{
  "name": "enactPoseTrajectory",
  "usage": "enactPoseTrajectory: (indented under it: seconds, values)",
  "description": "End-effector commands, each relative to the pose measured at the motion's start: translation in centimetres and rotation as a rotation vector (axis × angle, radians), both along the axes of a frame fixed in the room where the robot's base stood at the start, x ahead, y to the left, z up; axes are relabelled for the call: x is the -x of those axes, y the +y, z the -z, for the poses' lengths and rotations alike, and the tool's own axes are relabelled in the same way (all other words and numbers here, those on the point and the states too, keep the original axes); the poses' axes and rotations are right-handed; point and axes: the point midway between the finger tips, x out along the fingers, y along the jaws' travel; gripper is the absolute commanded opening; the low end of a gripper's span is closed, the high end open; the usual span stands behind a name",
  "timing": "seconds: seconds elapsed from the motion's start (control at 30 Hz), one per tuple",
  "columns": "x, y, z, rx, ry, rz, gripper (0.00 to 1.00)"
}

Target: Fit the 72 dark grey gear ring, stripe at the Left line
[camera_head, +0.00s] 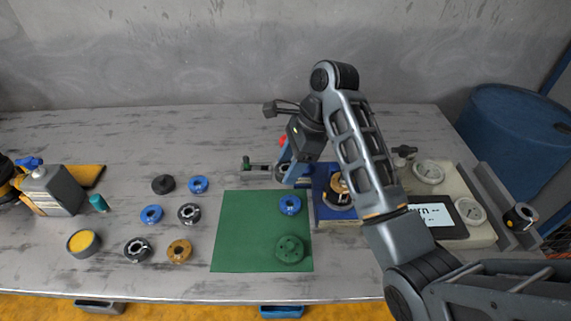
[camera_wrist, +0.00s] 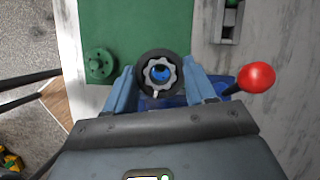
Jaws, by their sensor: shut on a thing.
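My gripper (camera_head: 290,173) is shut on a dark grey ring, held above the table between the green mat and the blue fixture. In the wrist view, the gripper (camera_wrist: 163,82) has a finger on either side of the dark grey ring (camera_wrist: 141,76). The ring's toothed opening is lighter grey, and blue shows through it. A small pale mark shows at its near edge; I cannot tell if it is the stripe. The blue fixture (camera_head: 322,175) carries a brass-coloured part (camera_head: 341,186), partly behind my arm. I cannot make out the Left line.
A red ball knob (camera_wrist: 256,77) stands close right of the gripper. A display (camera_head: 436,216) is at right.

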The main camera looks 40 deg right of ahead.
Motion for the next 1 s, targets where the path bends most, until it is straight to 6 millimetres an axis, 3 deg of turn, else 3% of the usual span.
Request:
enactPoseTrajectory:
  seconds: [1.0]
  values:
    - [-0.1,0.0,-1.6,-0.001,-0.001,0.001,0.11]
